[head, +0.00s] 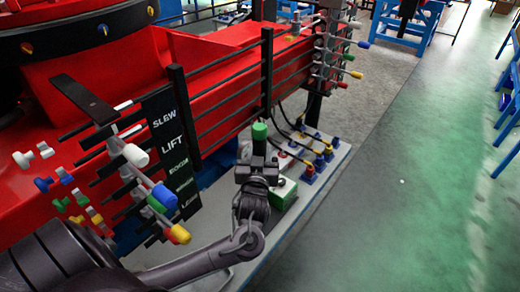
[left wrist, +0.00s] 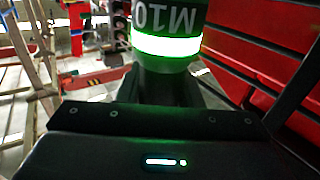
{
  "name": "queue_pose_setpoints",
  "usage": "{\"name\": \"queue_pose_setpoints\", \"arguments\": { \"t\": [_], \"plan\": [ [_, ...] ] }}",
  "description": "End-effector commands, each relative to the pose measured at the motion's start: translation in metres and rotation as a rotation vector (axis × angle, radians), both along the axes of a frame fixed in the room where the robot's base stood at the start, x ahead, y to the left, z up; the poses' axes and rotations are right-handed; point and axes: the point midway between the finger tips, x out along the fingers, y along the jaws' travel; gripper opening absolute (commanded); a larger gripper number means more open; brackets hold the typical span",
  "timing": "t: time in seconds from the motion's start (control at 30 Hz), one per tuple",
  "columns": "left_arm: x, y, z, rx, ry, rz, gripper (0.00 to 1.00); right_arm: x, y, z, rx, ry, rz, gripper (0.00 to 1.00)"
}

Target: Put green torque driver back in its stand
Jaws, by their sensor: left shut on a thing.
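The green torque driver (head: 259,132) stands roughly upright with its green cap up and its dark body below. In the left wrist view the driver (left wrist: 168,42) shows a bright green band and an upside-down M10 mark. My left gripper (head: 257,170) is shut on the driver; its fingers hide the driver's lower part. A green block (head: 284,192), which looks like the stand, sits on the grey platform just right of and below the gripper, partly covered by it. I cannot tell whether the driver's tip touches it. My right gripper is not in view.
Coloured levers (head: 137,156) and a black label panel (head: 170,140) stand at left, close to my left arm. Black rails (head: 225,95) run along the red crane body behind the driver. Blue and yellow fittings (head: 318,160) with hoses crowd the platform at right. The green floor (head: 430,190) is clear.

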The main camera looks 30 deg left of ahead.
Motion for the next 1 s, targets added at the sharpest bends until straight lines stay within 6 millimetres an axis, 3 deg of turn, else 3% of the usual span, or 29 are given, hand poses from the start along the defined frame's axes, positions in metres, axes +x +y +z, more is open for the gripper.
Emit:
{"name": "queue_pose_setpoints", "arguments": {
  "t": [0.4,1.0],
  "plan": [
    [0.000,0.000,0.004,-0.003,-0.007,0.002,0.00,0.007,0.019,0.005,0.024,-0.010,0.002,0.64],
    [0.000,0.000,-0.044,-0.001,-0.007,0.001,0.00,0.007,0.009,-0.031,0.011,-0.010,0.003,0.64]
  ]
}}
